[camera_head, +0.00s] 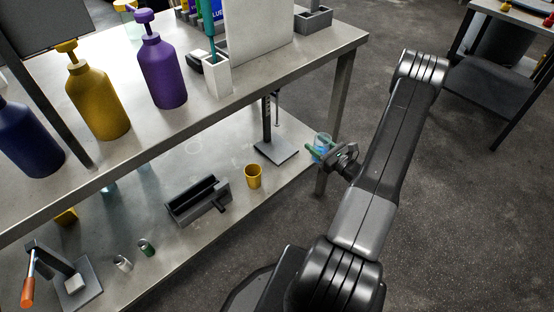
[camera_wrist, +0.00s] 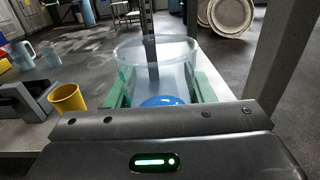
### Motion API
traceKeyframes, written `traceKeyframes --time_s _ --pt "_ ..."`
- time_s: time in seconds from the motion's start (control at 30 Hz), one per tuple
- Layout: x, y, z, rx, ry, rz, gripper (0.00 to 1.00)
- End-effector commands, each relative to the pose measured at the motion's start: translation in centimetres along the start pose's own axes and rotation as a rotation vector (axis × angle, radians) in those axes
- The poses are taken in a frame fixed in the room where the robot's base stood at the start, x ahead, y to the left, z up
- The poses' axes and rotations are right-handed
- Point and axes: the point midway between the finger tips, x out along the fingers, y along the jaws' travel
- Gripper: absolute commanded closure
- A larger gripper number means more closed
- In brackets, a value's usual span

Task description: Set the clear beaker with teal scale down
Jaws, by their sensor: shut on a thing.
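The clear beaker (camera_wrist: 158,55) is a transparent cylinder with something blue showing at its bottom. My gripper (camera_wrist: 155,92) is shut on it, with a green finger on each side of its wall. In the head view the beaker (camera_head: 322,141) and my gripper (camera_head: 322,152) are at the right end of the lower shelf (camera_head: 225,222), by the table leg. The beaker looks about upright. I cannot tell whether its base touches the shelf. Its teal scale is not clearly readable.
A stand (camera_head: 275,148) with a square base is just left of the beaker. A yellow cup (camera_head: 253,176) and a dark grey holder (camera_head: 198,202) are further left. The table leg (camera_head: 338,100) is close to my gripper. Bottles, such as a purple one (camera_head: 163,75), stand on the upper table.

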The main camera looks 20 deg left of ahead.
Motion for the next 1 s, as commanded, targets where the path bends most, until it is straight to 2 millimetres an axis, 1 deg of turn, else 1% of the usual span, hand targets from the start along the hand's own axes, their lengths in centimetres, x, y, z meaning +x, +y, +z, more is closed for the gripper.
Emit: traceKeyframes --time_s 0.03,0.1,0.2,0.3,0.43,0.53,0.57,0.8,0.9,1.0 --pt "0.4 0.5 -2.5 0.001 0.001 0.007 0.80" --pt "0.8 0.9 -4.0 0.000 0.001 0.014 0.80" --pt "1.3 1.5 -5.7 0.000 0.002 0.023 0.80" --pt "1.7 1.8 -6.7 0.000 0.003 0.028 0.80" --pt "2.1 2.1 -7.3 -0.001 0.003 0.032 0.80" --pt "3.3 2.2 -7.4 -0.003 0.003 0.036 0.80" --pt "3.9 2.3 -7.4 -0.004 0.002 0.037 0.80" --pt "10.3 2.5 -7.4 -0.004 0.001 0.037 0.80" --pt "12.7 2.6 -7.4 -0.004 0.001 0.036 0.80" --pt "14.3 2.6 -7.3 -0.003 0.001 0.035 0.80"
